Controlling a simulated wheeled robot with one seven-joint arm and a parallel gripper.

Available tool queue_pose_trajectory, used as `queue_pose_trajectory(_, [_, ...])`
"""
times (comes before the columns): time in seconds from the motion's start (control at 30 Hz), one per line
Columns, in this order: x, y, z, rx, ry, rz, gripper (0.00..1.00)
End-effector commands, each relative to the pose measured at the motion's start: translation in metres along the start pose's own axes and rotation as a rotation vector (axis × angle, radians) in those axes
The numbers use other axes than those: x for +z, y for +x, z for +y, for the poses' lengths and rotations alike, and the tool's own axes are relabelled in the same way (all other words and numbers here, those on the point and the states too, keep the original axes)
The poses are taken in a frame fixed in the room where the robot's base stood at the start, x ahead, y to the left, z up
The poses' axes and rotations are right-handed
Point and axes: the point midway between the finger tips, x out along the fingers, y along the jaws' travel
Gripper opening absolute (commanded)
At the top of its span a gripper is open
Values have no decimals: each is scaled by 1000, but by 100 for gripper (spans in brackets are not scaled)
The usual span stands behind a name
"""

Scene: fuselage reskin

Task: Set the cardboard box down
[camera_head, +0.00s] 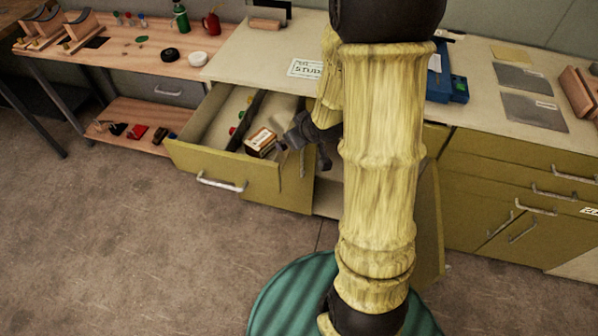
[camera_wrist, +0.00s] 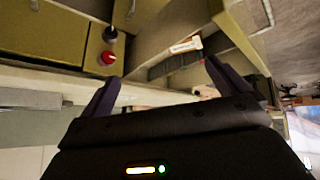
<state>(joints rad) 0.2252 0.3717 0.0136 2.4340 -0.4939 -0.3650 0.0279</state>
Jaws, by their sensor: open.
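A small cardboard box (camera_head: 261,141) with a pale top and brown sides sits inside the open drawer (camera_head: 222,172), near its front, on the right of a dark divider. My gripper (camera_head: 300,135) is just to the right of the box, at the drawer's right side, apart from it as far as I can tell. In the wrist view my gripper (camera_wrist: 163,82) has its two fingers spread with nothing held between them. A pale-and-brown item (camera_wrist: 185,45) ahead of the fingers may be the same box.
Small coloured pieces (camera_head: 234,130) lie left of the divider. A worktop (camera_head: 245,62) is behind the drawer, with a blue device (camera_head: 447,85) to the right. A cabinet door (camera_head: 430,225) stands open beyond my arm. A wooden bench (camera_head: 120,50) stands left. Floor is clear in front.

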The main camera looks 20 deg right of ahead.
Motion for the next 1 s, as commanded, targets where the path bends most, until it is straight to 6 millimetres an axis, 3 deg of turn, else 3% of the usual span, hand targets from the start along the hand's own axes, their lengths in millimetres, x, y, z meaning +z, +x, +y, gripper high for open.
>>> queue_pose_trajectory(0.3, [49, -94, -58, 21, 202, -338, 100])
queue_pose_trajectory(0.4, [62, -114, -75, -4, 248, -410, 100])
queue_pose_trajectory(0.5, [69, -123, -84, -19, 270, -445, 100])
queue_pose_trajectory(0.77, [70, -124, -85, -20, 273, -452, 100])
queue_pose_trajectory(1.0, [53, -144, -81, -19, 273, -451, 100])
